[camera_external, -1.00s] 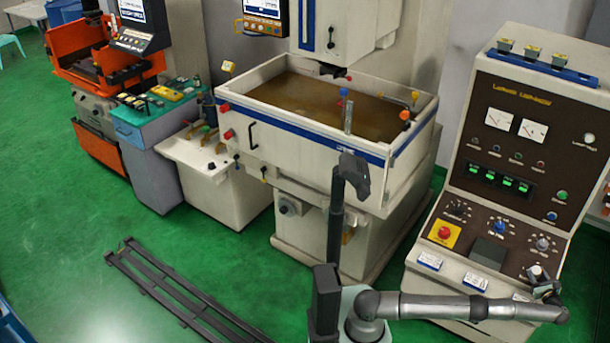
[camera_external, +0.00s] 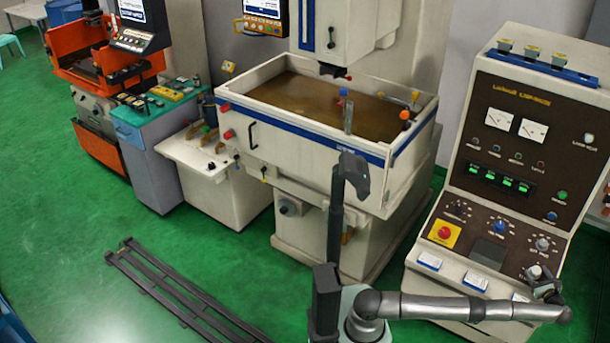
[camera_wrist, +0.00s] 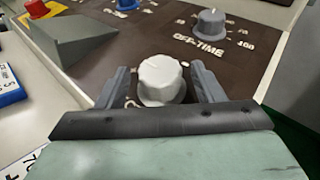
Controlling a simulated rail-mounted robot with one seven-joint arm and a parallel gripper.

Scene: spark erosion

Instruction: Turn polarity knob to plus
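A white ribbed knob (camera_wrist: 160,80) sits on the dark brown sloping panel, in the middle of the wrist view. My gripper (camera_wrist: 161,84) has one finger on each side of it, with narrow gaps showing between the fingers and the knob. The gripper is open around the knob; contact cannot be seen clearly. The knob's marking is mostly hidden, so I cannot read its setting or a polarity label. In the external view my gripper (camera_external: 547,287) is at the lower right corner of the control cabinet's panel, by the pale knob (camera_external: 535,272).
A grey OFF-TIME knob (camera_wrist: 211,22) stands beyond the white one. A grey wedge-shaped block (camera_wrist: 75,42), a blue knob (camera_wrist: 127,4) and a red button (camera_wrist: 37,8) are to the left. The control cabinet (camera_external: 462,210) stands right of the machine tank (camera_external: 300,125).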

